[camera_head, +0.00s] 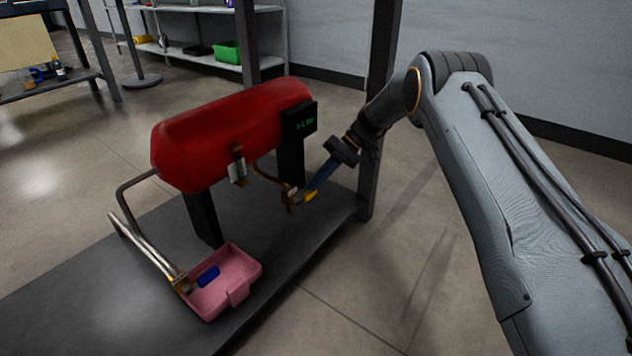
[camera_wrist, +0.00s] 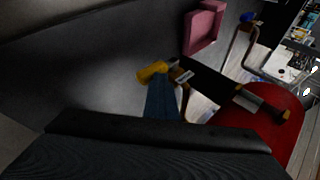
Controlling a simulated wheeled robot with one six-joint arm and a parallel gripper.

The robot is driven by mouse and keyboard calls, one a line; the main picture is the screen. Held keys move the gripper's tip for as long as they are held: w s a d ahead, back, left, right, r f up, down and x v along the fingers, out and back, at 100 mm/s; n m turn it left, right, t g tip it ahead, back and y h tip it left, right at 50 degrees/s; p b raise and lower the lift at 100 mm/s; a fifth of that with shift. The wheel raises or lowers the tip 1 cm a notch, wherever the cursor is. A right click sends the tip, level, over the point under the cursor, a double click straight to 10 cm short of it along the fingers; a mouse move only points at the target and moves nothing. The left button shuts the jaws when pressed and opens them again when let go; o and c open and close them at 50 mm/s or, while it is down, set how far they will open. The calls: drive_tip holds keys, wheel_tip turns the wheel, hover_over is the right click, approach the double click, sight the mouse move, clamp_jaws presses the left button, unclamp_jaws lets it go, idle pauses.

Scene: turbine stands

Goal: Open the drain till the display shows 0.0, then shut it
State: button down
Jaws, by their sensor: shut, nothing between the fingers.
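A red tank (camera_head: 232,130) lies across dark posts on a dark platform. The wrist view also shows the yellow handle (camera_wrist: 152,71) and the pink tray (camera_wrist: 203,28).
A dark upright post (camera_head: 378,110) stands right behind my wrist. Shelves (camera_head: 190,55) with a green bin (camera_head: 228,52) stand at the back. Floor at the right of the platform (camera_head: 90,295) is clear.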

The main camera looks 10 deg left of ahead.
drive_tip(key=shift+w+d+f, duration=0.25)
drive_tip(key=shift+d+f, duration=0.1)
drive_tip(key=shift+f, duration=0.2)
drive_tip(key=shift+d, duration=0.1)
drive_tip(key=p+v, duration=0.2)
drive_tip(key=v, duration=0.6)
drive_tip(key=shift+s+a+r, duration=0.2)
drive_tip(key=shift+a+r, duration=0.2)
